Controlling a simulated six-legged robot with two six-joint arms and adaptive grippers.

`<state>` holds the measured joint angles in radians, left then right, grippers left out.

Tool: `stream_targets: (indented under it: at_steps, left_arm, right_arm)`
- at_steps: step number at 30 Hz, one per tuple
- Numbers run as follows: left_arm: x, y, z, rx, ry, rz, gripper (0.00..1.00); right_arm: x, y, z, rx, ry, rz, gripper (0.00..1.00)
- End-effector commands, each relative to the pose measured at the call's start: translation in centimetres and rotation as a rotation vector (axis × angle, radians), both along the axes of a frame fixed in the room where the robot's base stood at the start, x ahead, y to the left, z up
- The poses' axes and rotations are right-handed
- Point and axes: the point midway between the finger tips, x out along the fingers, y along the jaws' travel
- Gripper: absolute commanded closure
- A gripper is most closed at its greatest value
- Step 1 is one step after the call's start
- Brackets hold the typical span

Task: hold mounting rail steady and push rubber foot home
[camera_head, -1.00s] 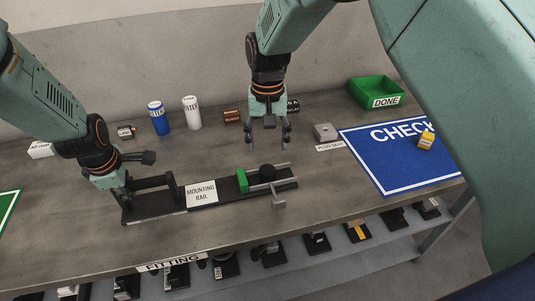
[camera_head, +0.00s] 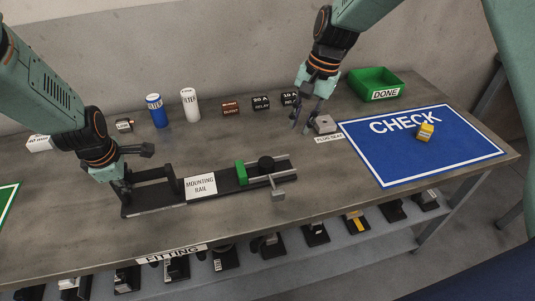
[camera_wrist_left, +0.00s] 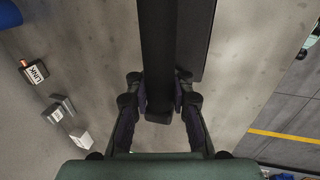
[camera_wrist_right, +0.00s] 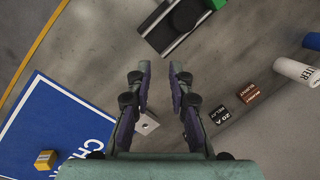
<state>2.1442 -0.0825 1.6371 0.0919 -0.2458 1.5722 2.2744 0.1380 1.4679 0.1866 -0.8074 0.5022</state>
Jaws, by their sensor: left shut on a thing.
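The mounting rail (camera_head: 225,181) is a long black piece with a white label, lying on the bench. A green block (camera_head: 241,173), a dark round part (camera_head: 265,164) and a grey metal clamp (camera_head: 278,194) sit at its right end. I cannot tell for sure whether the round part is the rubber foot. My left gripper (camera_head: 124,180) is at the rail's left end, shut on its black bar (camera_wrist_left: 158,50). My right gripper (camera_head: 299,124) is open and empty above the bench, left of a grey metal block (camera_head: 325,124); this block shows partly behind its fingers in the right wrist view (camera_wrist_right: 149,124).
The blue CHECK mat (camera_head: 405,155) with a yellow block (camera_head: 425,132) lies at right. A green DONE bin (camera_head: 376,84) stands behind it. Filters (camera_head: 190,105) and small relay blocks (camera_head: 261,103) line the back. The bench front before the rail is clear.

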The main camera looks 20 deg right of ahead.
Motion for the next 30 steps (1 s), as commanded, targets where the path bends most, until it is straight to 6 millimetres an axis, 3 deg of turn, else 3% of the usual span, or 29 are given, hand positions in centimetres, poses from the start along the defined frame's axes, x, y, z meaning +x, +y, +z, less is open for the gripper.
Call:
stream_targets:
  at_steps: [6,15,23,30]
  left_arm:
    - [0.1,0.0,0.1,0.0,-0.002,-0.001,1.0]
    - [0.1,0.0,0.1,0.0,-0.002,-0.001,1.0]
    - [0.1,0.0,0.1,0.0,-0.002,0.0,1.0]
    - [0.1,0.0,0.1,0.0,-0.003,0.0,1.0]
  right_arm:
    - [-1.6,-2.9,-0.9,0.135,0.103,-0.478,1.0]
    - [-2.4,-3.4,-1.9,0.192,0.227,-0.921,1.0]
    - [-2.2,-3.3,-2.2,0.195,0.257,-1.038,1.0]
    - [-2.0,-2.0,-5.4,0.192,0.259,-1.039,1.0]
